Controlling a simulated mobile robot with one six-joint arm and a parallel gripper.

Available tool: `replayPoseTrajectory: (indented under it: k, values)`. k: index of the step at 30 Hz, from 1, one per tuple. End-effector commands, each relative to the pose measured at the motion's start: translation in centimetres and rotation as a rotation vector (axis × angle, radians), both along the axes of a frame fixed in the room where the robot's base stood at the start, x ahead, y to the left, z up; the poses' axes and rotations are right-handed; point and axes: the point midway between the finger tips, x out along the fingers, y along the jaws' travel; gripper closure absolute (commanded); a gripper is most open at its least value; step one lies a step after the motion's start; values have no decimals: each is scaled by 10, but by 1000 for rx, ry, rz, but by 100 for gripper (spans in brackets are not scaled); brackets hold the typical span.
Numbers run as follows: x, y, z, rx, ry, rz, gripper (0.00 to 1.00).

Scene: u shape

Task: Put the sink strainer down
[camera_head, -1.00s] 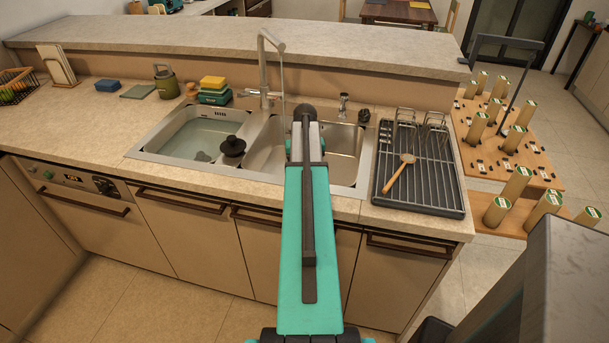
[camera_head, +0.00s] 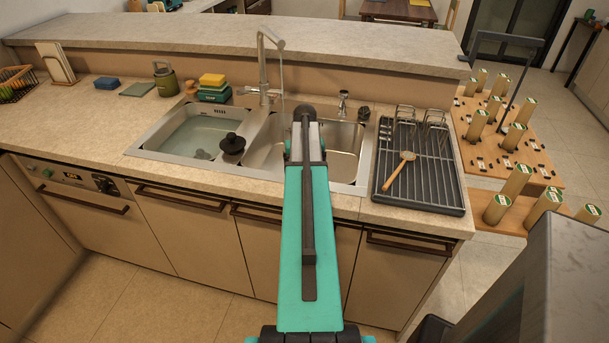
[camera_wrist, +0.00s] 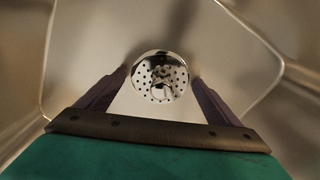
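The sink strainer (camera_wrist: 160,72) is a round, shiny metal disc with small holes and a central knob. In the wrist view it lies between the fingertips of my gripper (camera_wrist: 160,79). The two dark fingers stand wide apart, one on each side of its rim. I cannot tell whether they touch it or whether it rests on the basin floor.
The left basin (camera_head: 195,135) holds water, with a dark round object (camera_head: 232,146) at its right edge. A tall faucet (camera_head: 262,70) stands behind. A drying rack (camera_head: 425,175) with glasses and a brush is on the right. Steel basin walls surround my gripper closely.

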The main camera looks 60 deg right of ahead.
Motion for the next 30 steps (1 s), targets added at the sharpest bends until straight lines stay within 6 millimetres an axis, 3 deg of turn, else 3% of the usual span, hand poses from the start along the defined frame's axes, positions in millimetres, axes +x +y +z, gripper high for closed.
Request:
replayPoseTrajectory:
  k: [13, 20, 30]
  values:
    - [0, 0, 7, 0, 0, 0, 13]
    - [1, 0, 25, -2, -1, 1, 13]
    - [1, 0, 66, -2, -1, 1, 13]
